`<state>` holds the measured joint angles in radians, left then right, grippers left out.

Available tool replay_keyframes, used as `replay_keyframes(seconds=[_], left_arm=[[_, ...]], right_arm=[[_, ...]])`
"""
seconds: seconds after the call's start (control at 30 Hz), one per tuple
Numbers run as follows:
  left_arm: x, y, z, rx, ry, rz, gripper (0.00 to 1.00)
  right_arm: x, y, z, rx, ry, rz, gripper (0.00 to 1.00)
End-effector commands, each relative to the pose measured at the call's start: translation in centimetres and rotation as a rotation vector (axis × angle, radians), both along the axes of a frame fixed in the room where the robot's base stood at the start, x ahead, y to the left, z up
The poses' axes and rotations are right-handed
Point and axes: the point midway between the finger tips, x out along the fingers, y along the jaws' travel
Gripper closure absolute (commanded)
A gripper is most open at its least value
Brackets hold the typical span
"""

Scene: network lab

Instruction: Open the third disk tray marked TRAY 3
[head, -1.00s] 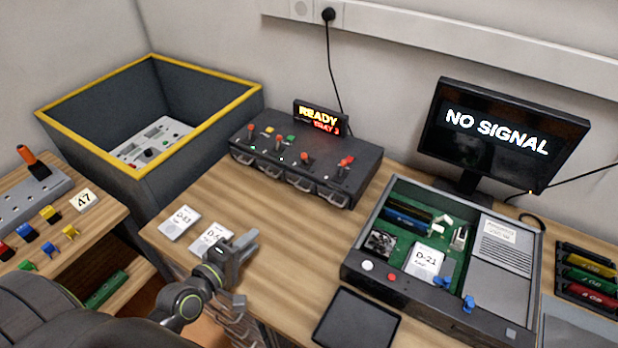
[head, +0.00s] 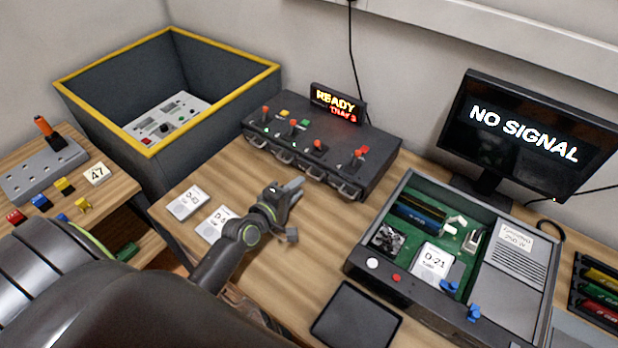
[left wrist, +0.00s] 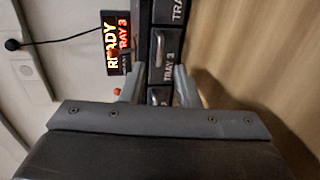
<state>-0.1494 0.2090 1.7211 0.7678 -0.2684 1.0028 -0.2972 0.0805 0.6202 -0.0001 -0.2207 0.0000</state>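The dark disk unit (head: 385,165) stands at the back of the desk with several trays in a row, each with a metal handle on its front. TRAY 3 (head: 311,172) is third from the left and its front looks flush. In the left wrist view, the TRAY 3 front (left wrist: 168,66) shows its label and handle, turned on its side. My left gripper (head: 292,188) is just in front of the unit, apart from the handles. In the left wrist view its fingers (left wrist: 157,72) are spread with nothing between them. My right gripper is not in view.
A sign (head: 337,102) on the unit reads READY, TRAY 3. Levers stand on the unit's top. Cards (head: 188,202) lie on the desk at left. An open computer case (head: 350,262) and a dark pad (head: 355,315) are at right. A yellow-rimmed bin (head: 110,140) stands at left.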

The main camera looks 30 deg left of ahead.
Motion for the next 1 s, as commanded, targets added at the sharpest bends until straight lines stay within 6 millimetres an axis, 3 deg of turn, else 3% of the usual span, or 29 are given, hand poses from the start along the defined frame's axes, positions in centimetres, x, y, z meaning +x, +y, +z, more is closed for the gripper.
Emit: replay_keyframes(seconds=[0.1, 0.3, 0.77, 1.0], left_arm=[[2.3, -0.3, -0.5, -0.001, -0.001, -0.001, 0.72], [4.9, -0.7, -1.1, 0.000, 0.000, -0.001, 0.72], [5.9, -0.8, -1.3, 0.000, 0.000, 0.000, 0.72], [5.8, -0.8, -1.3, 0.000, 0.000, 0.000, 1.00]], right_arm=[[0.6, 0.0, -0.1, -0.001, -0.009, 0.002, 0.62], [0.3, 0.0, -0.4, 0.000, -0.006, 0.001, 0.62], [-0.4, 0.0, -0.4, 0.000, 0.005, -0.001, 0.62], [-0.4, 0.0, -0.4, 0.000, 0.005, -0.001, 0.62]])
